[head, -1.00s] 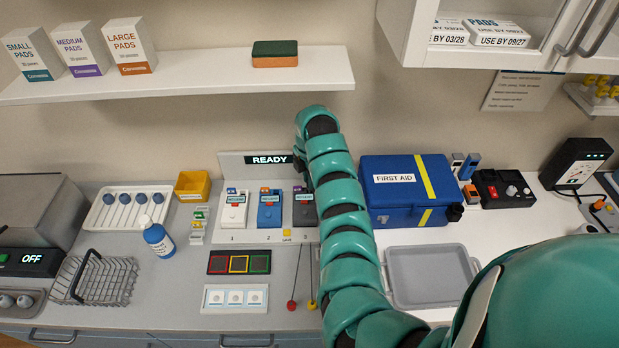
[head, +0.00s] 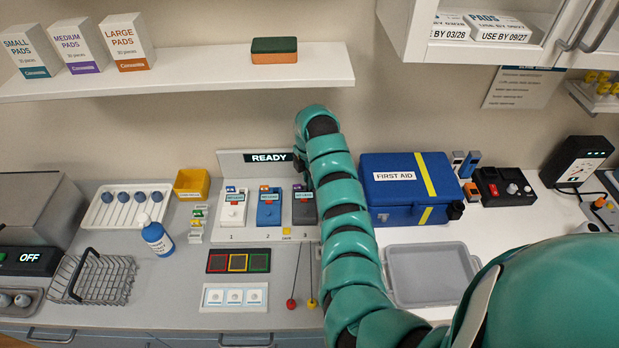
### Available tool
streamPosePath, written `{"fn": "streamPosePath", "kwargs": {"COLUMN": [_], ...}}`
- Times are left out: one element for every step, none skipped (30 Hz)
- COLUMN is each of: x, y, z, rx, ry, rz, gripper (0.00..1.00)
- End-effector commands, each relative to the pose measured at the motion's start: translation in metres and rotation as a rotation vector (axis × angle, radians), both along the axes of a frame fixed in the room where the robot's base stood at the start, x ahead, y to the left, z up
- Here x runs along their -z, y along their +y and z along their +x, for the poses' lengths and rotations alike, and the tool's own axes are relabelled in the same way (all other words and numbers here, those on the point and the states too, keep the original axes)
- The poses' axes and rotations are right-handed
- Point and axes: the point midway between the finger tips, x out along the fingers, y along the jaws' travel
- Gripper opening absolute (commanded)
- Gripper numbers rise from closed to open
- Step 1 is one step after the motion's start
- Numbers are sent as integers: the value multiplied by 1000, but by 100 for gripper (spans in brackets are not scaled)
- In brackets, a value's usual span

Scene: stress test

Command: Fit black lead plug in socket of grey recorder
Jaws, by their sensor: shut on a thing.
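The grey recorder (head: 304,212), dark grey with a label on its front, stands in bay 3 of the pale station. My teal arm passes over its right edge and covers part of it. A small purple-marked piece (head: 298,188) shows at its top. I cannot make out the recorder's socket. My gripper's fingers are hidden behind my arm, near the top of the recorder. The black lead plug cannot be made out.
A white recorder (head: 233,212) and a blue recorder (head: 268,213) stand to the left. A blue first aid box (head: 399,204) stands close on the right. Thin rods with a red end (head: 291,304) and a yellow end (head: 312,303) lie in front. A grey tray (head: 430,274) is empty.

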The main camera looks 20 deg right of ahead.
Motion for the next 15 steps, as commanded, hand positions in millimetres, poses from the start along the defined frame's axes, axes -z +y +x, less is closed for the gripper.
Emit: {"fn": "streamPosePath", "kwargs": {"x": [0,0,0,0,0,1,1,1,2,2,3,4,4,4,5], "y": [0,0,0,0,0,0,0,0,0,0,0,0,0,0,0], "z": [0,0,0,0,0,0,0,0,0,0,0,0,0,0,0], "rx": [0,0,0,0,0,0,0,0,0,0,0,0,0,-1,-1], "ry": [0,0,0,0,0,0,0,0,0,0,0,0,0,0,0], "rz": [0,0,0,0,0,0,0,0,0,0,0,0,0,0,0], "gripper": [0,0,0,0,0,0,0,0,0,0,0,0,0,0,0]}}
